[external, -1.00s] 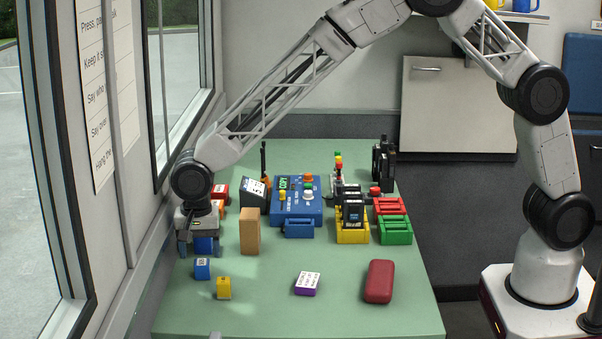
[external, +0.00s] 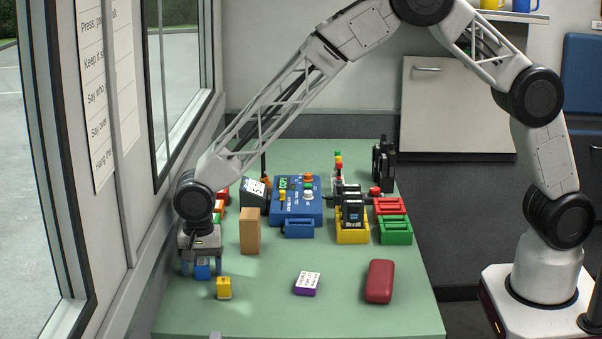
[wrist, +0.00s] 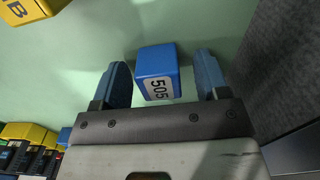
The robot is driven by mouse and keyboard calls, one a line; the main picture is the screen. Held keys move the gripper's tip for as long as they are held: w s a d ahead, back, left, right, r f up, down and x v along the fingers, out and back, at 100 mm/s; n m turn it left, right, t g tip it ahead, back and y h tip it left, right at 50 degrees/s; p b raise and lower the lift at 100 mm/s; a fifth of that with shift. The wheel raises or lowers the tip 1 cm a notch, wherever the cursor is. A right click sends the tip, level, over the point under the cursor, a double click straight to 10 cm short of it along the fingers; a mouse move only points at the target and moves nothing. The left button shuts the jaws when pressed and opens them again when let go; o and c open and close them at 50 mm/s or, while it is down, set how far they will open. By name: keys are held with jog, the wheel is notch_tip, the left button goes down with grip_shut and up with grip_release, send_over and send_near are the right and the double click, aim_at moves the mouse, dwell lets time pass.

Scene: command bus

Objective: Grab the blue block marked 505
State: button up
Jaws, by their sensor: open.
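The blue block marked 505 (wrist: 156,66) stands on the green table between the two blue fingers of my gripper (wrist: 163,85) in the wrist view. Its white label with 505 faces my gripper. A gap shows on each side, so the fingers are apart from it. In the external view my gripper (external: 202,268) is low over the table's left side, and the blue block (external: 203,270) shows partly between its fingers. My gripper is open and empty.
A yellow block (external: 224,288) stands just right of my gripper. A tan wooden block (external: 250,231) stands behind it. A purple block (external: 306,284) and a red case (external: 379,281) lie farther right. The wall and window run close along the left of the table.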

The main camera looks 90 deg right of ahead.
aim_at(202, 261)
jog(key=c, duration=1)
jog(key=shift+r, duration=0.1)
jog(key=shift+r, duration=0.75)
notch_tip(202, 261, up, 2)
jog(key=shift+r, duration=0.1)
jog(key=s, duration=0.5)
jog(key=s+d, duration=0.1)
jog(key=s, duration=0.4)
jog(key=s+r, duration=0.1)
jog(key=s, duration=0.5)
jog(key=shift+d, duration=0.2)
